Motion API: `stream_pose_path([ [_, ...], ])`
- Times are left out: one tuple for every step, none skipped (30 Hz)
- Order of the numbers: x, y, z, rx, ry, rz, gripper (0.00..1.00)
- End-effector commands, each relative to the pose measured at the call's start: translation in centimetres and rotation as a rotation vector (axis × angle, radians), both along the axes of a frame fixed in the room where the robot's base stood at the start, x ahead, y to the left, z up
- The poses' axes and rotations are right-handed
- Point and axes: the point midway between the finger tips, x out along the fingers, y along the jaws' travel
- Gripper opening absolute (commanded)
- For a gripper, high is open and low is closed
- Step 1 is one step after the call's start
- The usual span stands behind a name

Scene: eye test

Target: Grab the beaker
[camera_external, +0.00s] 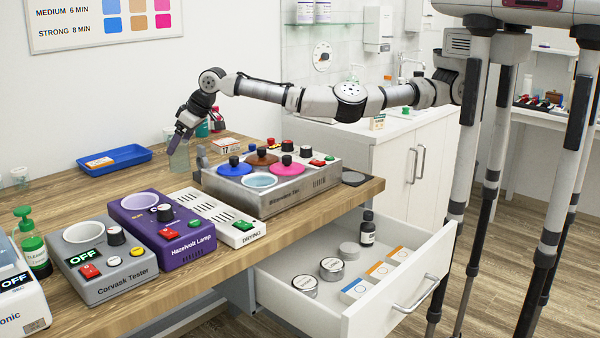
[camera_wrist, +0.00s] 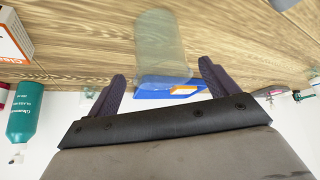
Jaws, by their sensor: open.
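A clear, pale greenish beaker (camera_external: 179,160) stands on the wooden bench, left of the grey device with coloured knobs. My gripper (camera_external: 180,140) points down at it from above, fingers by its upper part. In the wrist view the beaker (camera_wrist: 162,45) lies ahead between the two dark fingers of my gripper (camera_wrist: 162,72). The fingers are spread, with a gap visible on each side of the beaker near the tips. I cannot tell how far the beaker reaches between them.
A blue tray (camera_external: 115,159) lies left of the beaker. The grey knobbed device (camera_external: 270,175) and a white drying unit (camera_external: 215,215) are close on the right and front. A small clear glass vessel (camera_external: 20,177) stands far left. An open drawer (camera_external: 345,300) juts out below the bench.

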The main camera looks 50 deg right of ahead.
Motion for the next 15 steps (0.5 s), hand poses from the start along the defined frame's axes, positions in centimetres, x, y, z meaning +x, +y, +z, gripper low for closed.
stream_pose_path([
  [0.2, 0.2, -0.2, 0.0, 0.005, 0.0, 0.86],
  [0.3, 0.4, -0.5, -0.002, 0.003, 0.001, 0.86],
  [0.4, 0.6, -0.9, -0.001, 0.003, 0.002, 0.86],
  [0.6, 0.7, -1.3, 0.0, 0.003, 0.001, 0.86],
  [0.8, 0.7, -1.6, -0.003, 0.002, 0.0, 0.86],
  [0.9, 0.8, -1.9, -0.003, 0.003, -0.001, 0.86],
  [1.1, 0.9, -2.1, -0.004, 0.004, -0.002, 0.86],
  [1.1, 1.0, -2.3, -0.004, 0.002, -0.001, 0.86],
  [1.2, 1.1, -2.5, -0.002, 0.002, -0.001, 0.86],
  [1.3, 1.1, -2.7, -0.002, 0.002, -0.001, 0.86],
  [1.3, 1.1, -2.8, -0.002, 0.002, -0.001, 0.86],
  [1.4, 1.2, -2.9, -0.001, 0.0, -0.001, 0.86],
  [1.4, 1.3, -3.0, -0.001, 0.001, 0.0, 0.86],
  [1.4, 1.3, -3.1, 0.001, 0.0, 0.001, 0.86],
  [1.4, 1.3, -3.1, 0.001, 0.001, 0.0, 0.86],
])
